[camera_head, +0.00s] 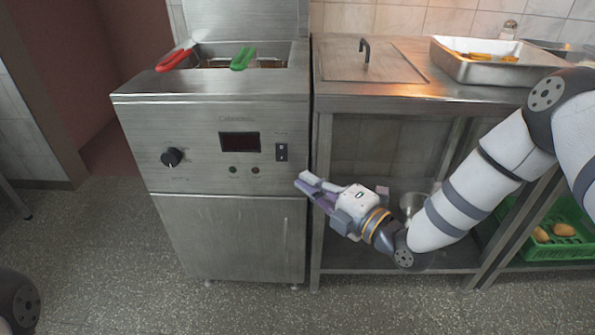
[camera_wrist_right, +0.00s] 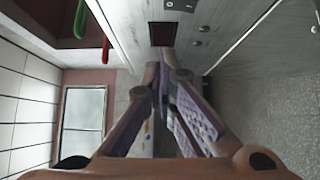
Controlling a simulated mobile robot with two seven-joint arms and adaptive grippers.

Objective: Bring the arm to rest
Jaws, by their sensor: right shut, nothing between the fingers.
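The right arm (camera_head: 475,190) reaches in from the right, in front of the steel counter (camera_head: 450,90). My left gripper is not in view; only a dark part of mine shows at the lower left.
The fryer has a red handle (camera_head: 174,60) and a green handle (camera_head: 242,59) at its top. A steel tray (camera_head: 470,68) with food stands on the counter. A green crate (camera_head: 575,245) sits on the lower shelf at right. The floor (camera_head: 120,280) in front is clear.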

